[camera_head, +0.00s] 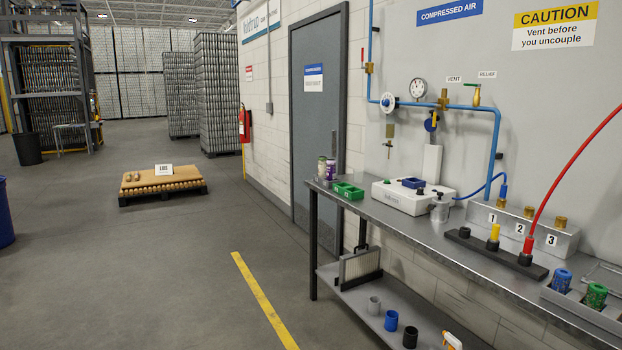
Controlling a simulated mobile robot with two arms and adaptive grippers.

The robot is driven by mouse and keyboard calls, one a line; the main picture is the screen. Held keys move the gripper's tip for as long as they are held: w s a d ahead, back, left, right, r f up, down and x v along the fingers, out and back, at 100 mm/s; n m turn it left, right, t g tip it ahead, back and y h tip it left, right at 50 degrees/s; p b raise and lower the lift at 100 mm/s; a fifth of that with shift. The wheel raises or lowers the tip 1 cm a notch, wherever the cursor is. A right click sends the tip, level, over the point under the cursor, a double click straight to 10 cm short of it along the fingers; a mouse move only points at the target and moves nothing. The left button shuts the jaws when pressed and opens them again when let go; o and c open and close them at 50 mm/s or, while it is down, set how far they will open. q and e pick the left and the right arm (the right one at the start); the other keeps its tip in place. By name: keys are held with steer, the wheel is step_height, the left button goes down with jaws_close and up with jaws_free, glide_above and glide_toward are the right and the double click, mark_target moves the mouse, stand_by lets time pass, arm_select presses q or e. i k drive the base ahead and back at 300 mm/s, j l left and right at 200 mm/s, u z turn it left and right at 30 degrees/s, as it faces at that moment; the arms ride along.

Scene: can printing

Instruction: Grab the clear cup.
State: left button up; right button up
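A small pale grey, clear-looking cup (374,305) stands upright on the lower shelf of the bench. A blue cup (391,320) and a black cup (410,337) stand to its right in a row. A pale grey, cup-like piece with a knob on top (440,210) stands on the bench top, right of the white device. I cannot tell whether either grey piece is truly transparent. Neither of my grippers is in view.
The metal bench (400,228) runs along the right wall. A filter panel (360,265) stands left on the lower shelf.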

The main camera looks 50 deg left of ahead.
mark_target(358, 174)
steer(key=u, duration=1.4)
steer(key=i+j+u, duration=0.1)
steer(key=i+u, duration=0.2)
steer(key=i, duration=1.15)
